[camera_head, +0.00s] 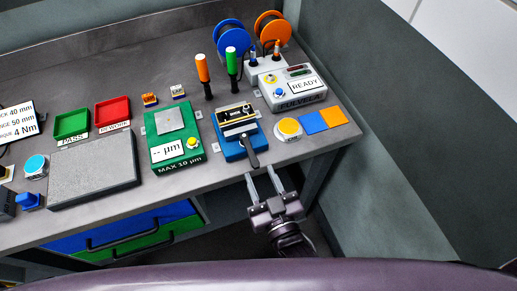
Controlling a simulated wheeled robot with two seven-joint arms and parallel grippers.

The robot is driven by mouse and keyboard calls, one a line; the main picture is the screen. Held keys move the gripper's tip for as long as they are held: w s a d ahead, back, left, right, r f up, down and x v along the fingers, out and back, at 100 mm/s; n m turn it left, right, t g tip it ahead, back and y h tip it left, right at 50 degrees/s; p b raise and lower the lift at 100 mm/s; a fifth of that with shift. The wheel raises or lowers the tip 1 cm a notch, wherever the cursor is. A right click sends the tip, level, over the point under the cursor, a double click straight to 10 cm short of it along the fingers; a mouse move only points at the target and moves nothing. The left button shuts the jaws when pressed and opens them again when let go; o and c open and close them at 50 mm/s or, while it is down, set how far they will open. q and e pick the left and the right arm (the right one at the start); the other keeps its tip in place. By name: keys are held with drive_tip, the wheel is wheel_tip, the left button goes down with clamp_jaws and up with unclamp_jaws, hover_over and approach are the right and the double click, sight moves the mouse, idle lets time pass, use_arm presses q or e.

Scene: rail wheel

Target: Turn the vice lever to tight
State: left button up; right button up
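The blue vice (236,142) sits near the front edge of the grey workbench, with a dark block carrying a pale gold part in its top. Its dark lever (251,156) points down toward the front edge of the bench. My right gripper (265,183) is open, its two fingers apart and pointing up toward the lever. The gripper is in front of the bench edge, a little below the lever end, and appears empty. Whether a fingertip touches the lever cannot be told. My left gripper is not in view.
Two upright-handled tools (203,70) stand behind. Drawers (124,233) are below the bench.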

sight(246, 140)
drive_tip(key=p+x, duration=0.1)
drive_tip(key=x, duration=0.3)
drive_tip(key=p+x, duration=0.1)
drive_tip(key=x, duration=0.3)
drive_tip(key=shift+w+r, duration=0.1)
drive_tip(key=shift+r, duration=0.1)
clamp_jaws()
